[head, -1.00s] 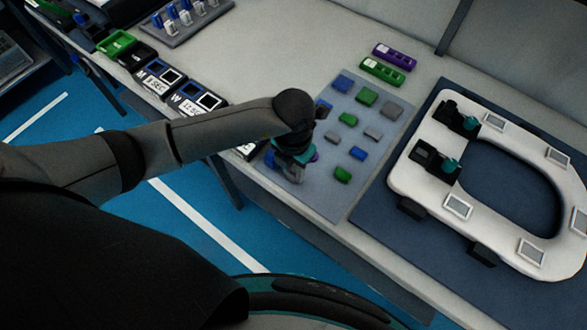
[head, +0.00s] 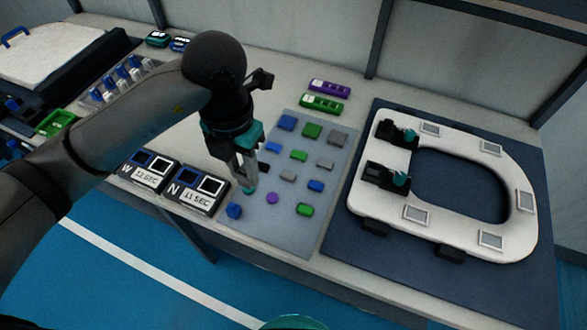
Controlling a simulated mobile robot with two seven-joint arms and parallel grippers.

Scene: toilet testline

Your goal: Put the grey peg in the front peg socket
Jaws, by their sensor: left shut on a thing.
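My left gripper (head: 248,187) points down over the left part of the grey-blue mat (head: 338,185). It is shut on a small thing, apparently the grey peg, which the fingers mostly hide. I cannot tell whether the peg still touches the mat. To the right is a white seat-shaped ring (head: 463,228) with two black fittings with teal parts, a back one (head: 393,132) and a front one (head: 385,176). Which opening is the front peg socket is too small to tell. My right gripper is not in view.
Blue, green, grey and purple pieces lie on the mat, including a purple one (head: 272,198) and a blue one (head: 234,210) near my gripper. Green (head: 321,104) and purple (head: 329,88) holders lie behind. Boxes marked W (head: 150,168) and N (head: 202,187) stand left.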

